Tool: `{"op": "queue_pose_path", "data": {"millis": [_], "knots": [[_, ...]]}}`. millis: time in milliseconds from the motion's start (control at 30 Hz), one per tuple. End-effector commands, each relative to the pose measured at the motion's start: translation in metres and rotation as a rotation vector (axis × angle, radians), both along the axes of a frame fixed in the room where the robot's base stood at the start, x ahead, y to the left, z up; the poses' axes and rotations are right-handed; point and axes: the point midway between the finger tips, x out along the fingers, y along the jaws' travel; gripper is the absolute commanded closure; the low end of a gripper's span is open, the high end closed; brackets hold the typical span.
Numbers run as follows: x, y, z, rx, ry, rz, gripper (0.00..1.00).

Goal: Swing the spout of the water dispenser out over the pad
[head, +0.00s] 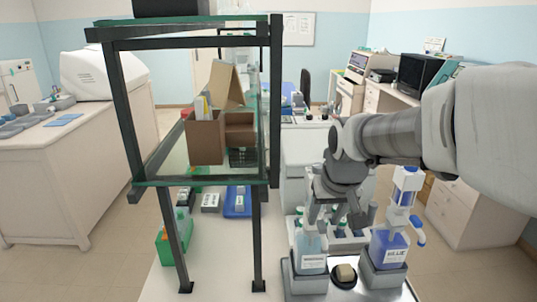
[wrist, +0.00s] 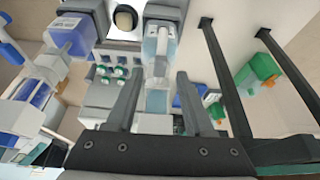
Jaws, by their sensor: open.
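The water dispenser (head: 312,256) is a clear bottle of pale blue liquid with a pale label, upright in a grey holder at the front. My gripper (head: 325,214) is just above and behind it in the head view and hides much of its top. In the wrist view the dispenser (wrist: 160,42) lies beyond my open fingers (wrist: 158,104), in line with the gap between them. Which way its spout points is hard to tell. A beige pad (head: 345,272) sits in a round black dish to the dispenser's right; it also shows in the wrist view (wrist: 124,18).
A blue dispenser (head: 387,247) with a blue-tipped spout stands right of the pad. A dark-framed glass shelf (head: 273,110) with brown boxes rises close on the left. A green rack (head: 168,248) and blue tray (head: 238,202) are on the bench. Small bottles stand behind my gripper.

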Motion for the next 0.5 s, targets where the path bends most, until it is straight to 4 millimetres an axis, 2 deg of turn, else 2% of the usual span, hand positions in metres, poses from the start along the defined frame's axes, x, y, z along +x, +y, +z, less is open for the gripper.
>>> {"op": "queue_pose_path", "data": {"millis": [33,200,500], "knots": [[0.003,0.000,-0.008,0.000,0.003,0.000,0.47],[0.010,0.000,-0.024,0.000,0.001,-0.001,0.47],[0.012,0.000,-0.028,0.000,-0.001,-0.001,0.47]]}}
